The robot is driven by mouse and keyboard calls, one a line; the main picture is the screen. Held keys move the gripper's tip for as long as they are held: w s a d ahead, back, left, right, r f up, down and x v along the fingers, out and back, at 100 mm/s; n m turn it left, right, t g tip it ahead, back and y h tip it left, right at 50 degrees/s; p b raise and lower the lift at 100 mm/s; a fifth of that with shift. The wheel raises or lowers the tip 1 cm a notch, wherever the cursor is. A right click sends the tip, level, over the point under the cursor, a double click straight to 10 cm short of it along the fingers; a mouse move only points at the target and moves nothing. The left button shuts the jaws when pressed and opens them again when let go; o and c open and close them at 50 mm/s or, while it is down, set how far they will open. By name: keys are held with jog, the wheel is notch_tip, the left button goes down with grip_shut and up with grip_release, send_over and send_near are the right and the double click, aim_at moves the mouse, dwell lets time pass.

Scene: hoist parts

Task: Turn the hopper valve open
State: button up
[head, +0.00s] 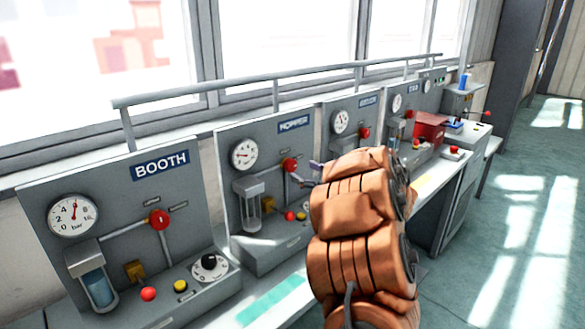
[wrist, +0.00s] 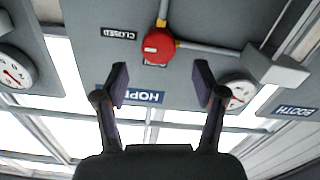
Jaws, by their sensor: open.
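The hopper valve is a red round handle (head: 291,165) on the grey panel labelled HOPPER (head: 293,124), second from the left in the head view. In the wrist view the valve handle (wrist: 158,46) sits on a pipe with yellow fittings, beside a CLOSED label (wrist: 119,32); another label is mostly hidden behind it. My gripper (wrist: 161,80) is open and empty, its two dark fingers apart on either side of the handle's line and not visibly touching it. In the head view my gripper (head: 307,174) is just right of the valve, partly hidden by my copper-coloured arm.
The BOOTH panel (head: 160,165) stands at left with its own red valve (head: 159,219). More panels run to the right. The HOPPER gauge (head: 244,154) and buttons are close by. A grey rail (head: 290,76) runs above the panels. The floor at right is clear.

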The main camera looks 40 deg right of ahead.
aim_at(292, 166)
jog(key=w, duration=0.3)
jog(key=shift+w+d+r+p, duration=0.1)
jog(key=shift+w+p, duration=0.2)
jog(key=shift+p, duration=0.05)
jog(key=shift+w, duration=0.65)
jog(key=shift+c, duration=0.2)
jog(key=c, duration=1)
jog(key=shift+c, duration=0.5)
